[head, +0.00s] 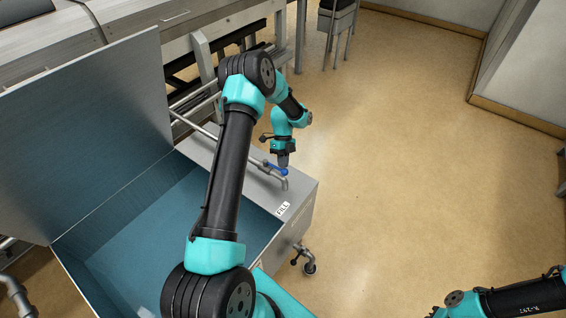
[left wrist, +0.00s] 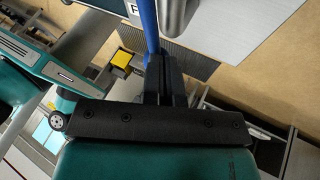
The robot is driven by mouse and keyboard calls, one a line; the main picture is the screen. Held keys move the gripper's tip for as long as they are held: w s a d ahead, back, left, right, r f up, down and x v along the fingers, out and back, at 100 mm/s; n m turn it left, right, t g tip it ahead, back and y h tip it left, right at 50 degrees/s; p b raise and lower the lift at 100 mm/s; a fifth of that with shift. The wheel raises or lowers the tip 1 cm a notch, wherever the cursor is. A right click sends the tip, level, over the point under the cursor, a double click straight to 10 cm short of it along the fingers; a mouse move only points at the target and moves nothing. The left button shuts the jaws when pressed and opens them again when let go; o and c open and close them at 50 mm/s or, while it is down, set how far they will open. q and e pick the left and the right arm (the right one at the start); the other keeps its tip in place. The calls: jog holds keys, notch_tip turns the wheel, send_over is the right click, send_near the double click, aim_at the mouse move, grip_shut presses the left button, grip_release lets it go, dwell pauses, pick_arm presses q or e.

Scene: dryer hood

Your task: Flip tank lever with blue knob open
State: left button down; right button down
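The tank lever with the blue knob (head: 277,169) is on the pipe on top of the steel tank's end ledge, near the FILL label (head: 283,208). My left gripper (head: 283,160) points down right at the lever and covers part of it. In the left wrist view a blue bar (left wrist: 149,28) runs up from the tips of the left gripper (left wrist: 163,58). The fingers are close together, touching or nearly touching the bar; I cannot tell whether the bar is between them. My right gripper is outside the frames; only part of its arm shows at bottom right.
The steel tank (head: 145,185) has an open, blue-toned basin and a raised panel at left. A second valve (head: 304,259) sticks out of its end, lower down. A grey pipe (left wrist: 178,15) is close to the left fingertips. The floor (head: 410,130) to the right is clear.

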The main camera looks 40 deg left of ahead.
pick_arm(q)
jog(key=w+f+v, duration=0.1)
jog(key=w+v, duration=0.1)
jog(key=v, duration=1)
jog(key=shift+w, duration=0.35)
jog(key=s+d+f+n+t, duration=0.2)
jog(key=s+d+f+n, duration=0.25)
jog(key=d+f, duration=0.35)
jog(key=s+d+f+n+t, duration=0.1)
jog(key=s+d+f+n, duration=0.4)
jog(key=d, duration=0.6)
jog(key=s+d+n+t, duration=0.1)
jog(key=s+d+n, duration=0.3)
jog(key=s, duration=0.3)
jog(key=s+d+n+t, duration=0.2)
jog(key=s+d+n, duration=0.3)
jog(key=s+n, duration=0.2)
jog(key=shift+s+d+f, duration=0.15)
jog(key=shift+s+f, duration=0.1)
jog(key=shift+s, duration=0.45)
